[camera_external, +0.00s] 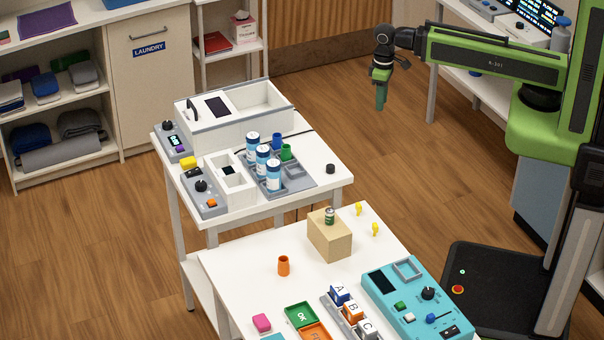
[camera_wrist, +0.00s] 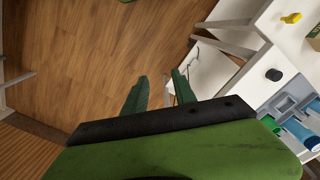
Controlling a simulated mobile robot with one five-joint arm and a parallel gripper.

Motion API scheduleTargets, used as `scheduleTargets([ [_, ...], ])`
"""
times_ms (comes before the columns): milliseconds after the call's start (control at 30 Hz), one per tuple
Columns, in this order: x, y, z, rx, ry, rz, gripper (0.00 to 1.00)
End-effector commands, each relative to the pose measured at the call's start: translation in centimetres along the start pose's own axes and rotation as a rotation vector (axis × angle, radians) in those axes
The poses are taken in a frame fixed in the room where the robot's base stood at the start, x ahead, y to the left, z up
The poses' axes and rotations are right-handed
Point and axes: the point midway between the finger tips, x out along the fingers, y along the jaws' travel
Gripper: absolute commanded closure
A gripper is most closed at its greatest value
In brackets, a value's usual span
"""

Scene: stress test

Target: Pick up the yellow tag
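Two small yellow pieces stand on the front white table near its back right edge, a farther one (camera_external: 358,209) and a nearer one (camera_external: 375,230); I cannot tell which is the yellow tag. One yellow piece (camera_wrist: 291,17) also shows at the top right of the wrist view. My gripper (camera_external: 381,106) hangs in the air beyond the tables, pointing down, well away from the yellow pieces. In the wrist view my gripper (camera_wrist: 160,75) has its two green fingers apart with only floor and a table frame behind them.
A wooden block (camera_external: 329,238) with a small green can (camera_external: 329,216) stands beside the yellow pieces. A teal device (camera_external: 415,305) is nearer the front.

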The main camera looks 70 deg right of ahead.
Motion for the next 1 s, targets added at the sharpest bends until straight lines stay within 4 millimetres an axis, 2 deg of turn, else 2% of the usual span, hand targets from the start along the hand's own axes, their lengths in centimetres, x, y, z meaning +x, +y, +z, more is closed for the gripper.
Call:
scheduleTargets([
  [33,2.6,0.0,0.0,0.000,0.000,0.000,0.67],
  [67,2.9,0.0,0.0,0.000,0.000,0.000,0.67],
  [133,2.5,0.0,0.0,-0.001,0.000,0.000,0.62],
  [467,2.1,0.0,0.0,-0.012,0.000,0.000,0.62],
  [567,2.1,-0.1,0.0,-0.128,-0.001,-0.002,0.62],
  [667,2.0,-0.9,-0.3,-0.408,0.002,-0.038,0.62],
  [767,1.9,-3.0,-1.2,-0.768,0.029,-0.107,0.62],
  [867,1.7,-7.5,-1.9,-1.129,0.076,-0.175,0.62],
  [967,1.3,-13.4,-2.0,-1.474,0.137,-0.243,0.62],
  [1000,1.1,-16.4,-1.8,-1.612,0.165,-0.273,0.62],
])
